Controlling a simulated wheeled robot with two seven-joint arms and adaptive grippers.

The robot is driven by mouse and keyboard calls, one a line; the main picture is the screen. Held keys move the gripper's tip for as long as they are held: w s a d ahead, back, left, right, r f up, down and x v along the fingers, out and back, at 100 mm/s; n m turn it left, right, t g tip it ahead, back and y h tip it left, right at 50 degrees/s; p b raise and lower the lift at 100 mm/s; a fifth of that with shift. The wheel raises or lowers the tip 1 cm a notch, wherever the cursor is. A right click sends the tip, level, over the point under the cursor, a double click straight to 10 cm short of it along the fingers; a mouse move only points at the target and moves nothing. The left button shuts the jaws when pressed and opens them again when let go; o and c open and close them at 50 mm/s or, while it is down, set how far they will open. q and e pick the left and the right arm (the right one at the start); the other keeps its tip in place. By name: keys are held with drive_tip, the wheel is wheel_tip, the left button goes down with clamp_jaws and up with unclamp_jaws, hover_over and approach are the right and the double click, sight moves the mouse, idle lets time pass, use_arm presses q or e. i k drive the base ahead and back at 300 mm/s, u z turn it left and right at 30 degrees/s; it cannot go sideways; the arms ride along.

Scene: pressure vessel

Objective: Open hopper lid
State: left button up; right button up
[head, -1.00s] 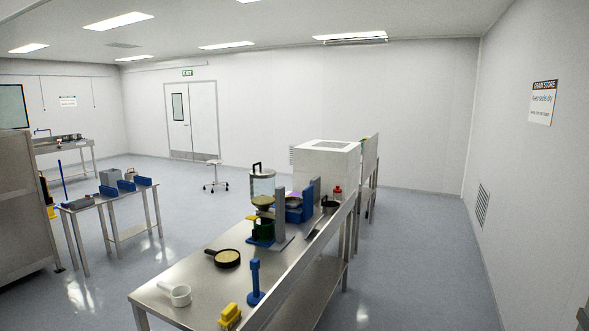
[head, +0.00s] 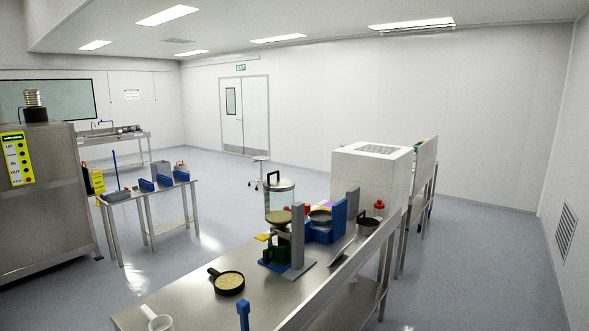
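The hopper (head: 279,205) is a clear cylinder with grain-coloured material low inside it. It stands on a grey upright with a blue base on the steel bench. Its lid (head: 280,185) is a pale disc with a black loop handle (head: 274,178) on top, and it sits closed on the cylinder. A green container (head: 284,249) is under the hopper, with a yellow part beside it. Neither of my grippers shows in the head view.
On the steel bench (head: 190,297) are a black pan of grain (head: 228,282), a white cup (head: 158,321) and a blue post (head: 243,315). A white box unit (head: 371,175) stands behind. A side table (head: 150,197) is at left, with open floor between.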

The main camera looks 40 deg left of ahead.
sight(275, 183)
drive_tip(key=i, duration=1.35)
drive_tip(key=u, duration=1.65)
